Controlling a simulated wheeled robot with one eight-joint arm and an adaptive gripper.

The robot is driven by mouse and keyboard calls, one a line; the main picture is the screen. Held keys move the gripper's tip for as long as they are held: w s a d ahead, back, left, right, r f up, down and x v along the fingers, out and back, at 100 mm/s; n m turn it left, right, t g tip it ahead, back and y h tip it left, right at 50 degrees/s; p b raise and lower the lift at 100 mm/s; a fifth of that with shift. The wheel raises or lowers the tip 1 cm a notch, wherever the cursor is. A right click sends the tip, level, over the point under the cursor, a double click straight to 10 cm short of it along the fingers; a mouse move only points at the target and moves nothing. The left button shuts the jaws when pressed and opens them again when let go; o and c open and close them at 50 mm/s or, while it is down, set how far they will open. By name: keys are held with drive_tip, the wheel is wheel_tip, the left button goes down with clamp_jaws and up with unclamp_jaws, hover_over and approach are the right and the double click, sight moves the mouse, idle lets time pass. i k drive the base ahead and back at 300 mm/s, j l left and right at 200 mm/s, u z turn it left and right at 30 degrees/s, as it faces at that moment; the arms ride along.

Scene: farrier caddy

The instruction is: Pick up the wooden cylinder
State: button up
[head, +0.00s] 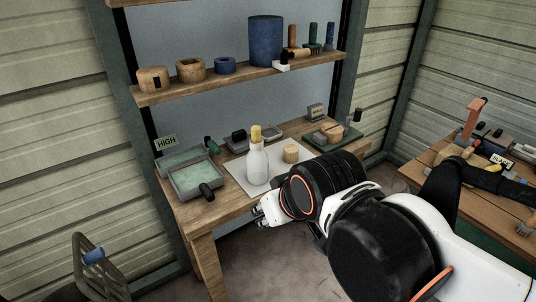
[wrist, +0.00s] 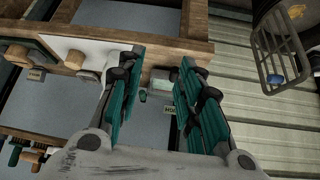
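The wooden cylinder (head: 291,153) is small and pale. It stands upright on a white sheet (head: 238,171) on the workbench, right of a clear bottle with a yellow cap (head: 257,160). My gripper (head: 264,214) is at the bench's front edge, nearer to me than the cylinder and apart from it. In the wrist view my gripper (wrist: 158,95) has its teal-padded fingers spread, with nothing held between them. A tan round shape left of the fingers there looks like the cylinder (wrist: 75,59).
A grey tray (head: 195,178) lies at the bench's left, by a HIGH sign (head: 166,142). A green board (head: 334,137) with a wooden block is at the right. A shelf (head: 240,78) hangs above. A second table (head: 480,185) with tools is at far right.

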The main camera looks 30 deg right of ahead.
sight(290, 151)
drive_tip(key=i+l+u, duration=0.15)
drive_tip(key=l+u, duration=0.25)
drive_tip(key=l, duration=0.25)
drive_tip(key=i+l+u, duration=0.1)
drive_tip(key=l+u, duration=0.3)
drive_tip(key=l, duration=1.7)
drive_tip(key=i+u, duration=0.05)
